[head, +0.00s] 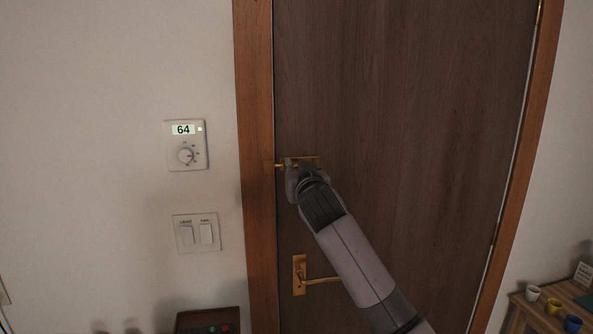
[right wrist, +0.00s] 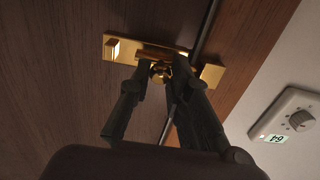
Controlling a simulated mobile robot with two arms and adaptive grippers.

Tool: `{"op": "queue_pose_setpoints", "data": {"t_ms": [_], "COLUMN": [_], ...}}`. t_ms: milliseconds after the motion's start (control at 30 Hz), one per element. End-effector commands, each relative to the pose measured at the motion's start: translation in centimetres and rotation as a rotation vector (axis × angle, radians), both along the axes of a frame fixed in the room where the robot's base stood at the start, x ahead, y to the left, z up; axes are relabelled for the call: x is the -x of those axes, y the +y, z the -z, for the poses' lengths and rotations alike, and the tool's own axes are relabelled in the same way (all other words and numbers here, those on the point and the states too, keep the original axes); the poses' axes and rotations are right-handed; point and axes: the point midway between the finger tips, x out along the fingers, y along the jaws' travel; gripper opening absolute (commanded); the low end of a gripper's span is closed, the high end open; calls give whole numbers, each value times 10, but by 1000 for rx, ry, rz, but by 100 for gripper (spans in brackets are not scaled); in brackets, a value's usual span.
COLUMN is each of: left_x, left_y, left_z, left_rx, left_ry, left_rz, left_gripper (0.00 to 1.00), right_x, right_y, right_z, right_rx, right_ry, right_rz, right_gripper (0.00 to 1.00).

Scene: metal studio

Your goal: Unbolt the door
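A brass slide bolt (head: 316,160) is mounted on the dark wooden door (head: 410,130), near its left edge. A brass piece (head: 280,165) bridges the seam to the frame in the head view, so the bolt looks extended. In the right wrist view the bolt's plate (right wrist: 118,48), round knob (right wrist: 160,72) and keeper (right wrist: 212,74) show. My right gripper (head: 304,168) is at the bolt and hides part of it. Its two dark fingers (right wrist: 161,76) stand apart, one on each side of the knob. Whether they touch it is unclear. My left gripper is not in view.
The door stands closed in its wooden frame (head: 256,200). A brass lever handle (head: 300,275) sits below the bolt. A thermostat (head: 186,146) and switches (head: 197,233) are on the left wall. A shelf with small cups (head: 533,293) stands at lower right.

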Motion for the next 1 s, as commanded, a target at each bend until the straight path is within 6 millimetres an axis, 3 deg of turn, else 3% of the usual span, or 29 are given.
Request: {"op": "queue_pose_setpoints", "data": {"t_ms": [233,767,1000], "left_x": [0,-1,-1], "left_y": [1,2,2], "left_z": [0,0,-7], "left_rx": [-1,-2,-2], "left_ry": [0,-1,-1], "left_rz": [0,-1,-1], "left_gripper": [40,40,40], "right_x": [0,0,-6], "right_y": [0,0,-27], "right_z": [0,0,-1], "right_rx": [0,0,-1], "right_ry": [0,1,2], "right_rz": [0,0,3], "right_gripper": [0,0,0]}}
